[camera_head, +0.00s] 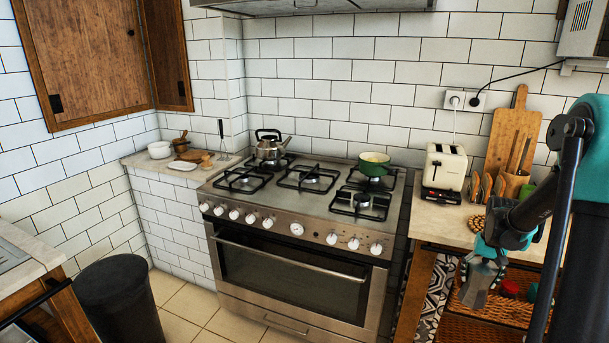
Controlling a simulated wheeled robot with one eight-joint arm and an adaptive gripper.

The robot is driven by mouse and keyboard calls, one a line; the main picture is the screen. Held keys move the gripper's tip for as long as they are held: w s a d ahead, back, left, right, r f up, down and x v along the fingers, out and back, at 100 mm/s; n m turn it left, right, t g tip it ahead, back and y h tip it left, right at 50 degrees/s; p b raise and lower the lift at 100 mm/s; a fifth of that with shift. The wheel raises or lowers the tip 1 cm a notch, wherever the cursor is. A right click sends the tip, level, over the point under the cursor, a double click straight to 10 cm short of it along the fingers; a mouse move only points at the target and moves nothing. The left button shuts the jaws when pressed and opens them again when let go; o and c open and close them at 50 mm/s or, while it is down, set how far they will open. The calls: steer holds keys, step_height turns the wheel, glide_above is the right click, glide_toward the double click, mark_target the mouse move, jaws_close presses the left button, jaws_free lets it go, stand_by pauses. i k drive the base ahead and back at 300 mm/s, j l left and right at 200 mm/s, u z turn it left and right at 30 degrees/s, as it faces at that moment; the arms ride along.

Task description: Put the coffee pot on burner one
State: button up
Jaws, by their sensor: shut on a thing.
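My gripper (487,253) is at the lower right, pointing down and shut on the coffee pot. The coffee pot (480,283) is a small grey metal pot that hangs below the gripper, in front of the wicker shelf and right of the stove. The gripper hides its upper part. The stove (310,205) has several black burner grates. The front left burner (243,180), the middle burner (308,178) and the front right burner (361,202) are bare. No number shows on the burners, so I cannot tell which is burner one.
A steel kettle (268,147) stands on the back left burner and a green pot (374,164) on the back right one. A toaster (445,168), cutting board (511,135) and wooden counter items lie between wall and gripper. A dark bin (119,300) stands lower left.

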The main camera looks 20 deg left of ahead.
mark_target(245, 173)
steer(key=j+u, duration=0.35)
steer(key=j, duration=0.7)
steer(key=j+u, duration=0.35)
steer(key=j, duration=0.7)
